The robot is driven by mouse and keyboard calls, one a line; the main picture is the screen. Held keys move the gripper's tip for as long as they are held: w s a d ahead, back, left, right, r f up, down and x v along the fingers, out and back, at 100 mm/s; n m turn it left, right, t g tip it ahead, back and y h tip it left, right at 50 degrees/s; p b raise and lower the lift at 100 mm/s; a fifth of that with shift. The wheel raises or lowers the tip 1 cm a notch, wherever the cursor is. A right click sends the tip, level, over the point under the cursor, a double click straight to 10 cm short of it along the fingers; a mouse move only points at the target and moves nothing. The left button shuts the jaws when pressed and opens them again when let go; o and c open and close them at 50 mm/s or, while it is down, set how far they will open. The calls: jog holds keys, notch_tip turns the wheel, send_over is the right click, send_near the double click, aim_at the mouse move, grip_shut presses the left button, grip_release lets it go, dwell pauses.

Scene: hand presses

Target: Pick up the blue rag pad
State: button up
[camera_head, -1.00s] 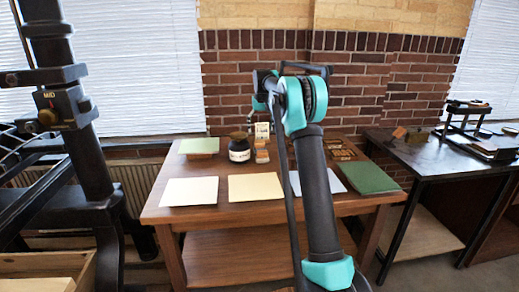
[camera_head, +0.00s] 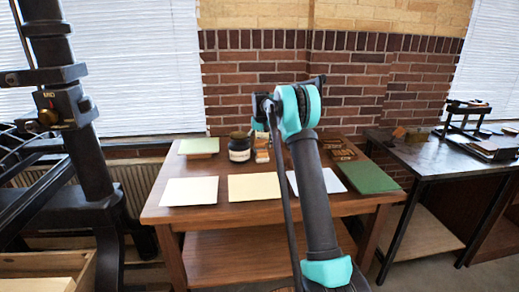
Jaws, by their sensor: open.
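A pale, slightly bluish pad (camera_head: 303,182) lies flat at the front right of the wooden table and is the best match for the blue rag pad. My arm crosses in front of it and hides part of it. The far end of my arm, with my gripper (camera_head: 261,118), is above the back of the table, up and left of the pad and apart from it. My gripper is open; its fingers are small and mostly hidden, and I see nothing held.
A white pad (camera_head: 190,191), a cream pad (camera_head: 254,187) and a dark green pad (camera_head: 368,177) share the wooden table (camera_head: 230,214). A dark jar (camera_head: 239,147) and small blocks stand behind. A tall black press (camera_head: 85,150) is at left; a dark table (camera_head: 440,157) is at right.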

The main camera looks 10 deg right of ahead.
aim_at(259, 142)
jog(key=c, duration=1.2)
jog(key=shift+r, duration=0.1)
jog(key=shift+c, duration=0.3)
notch_tip(259, 142, up, 20)
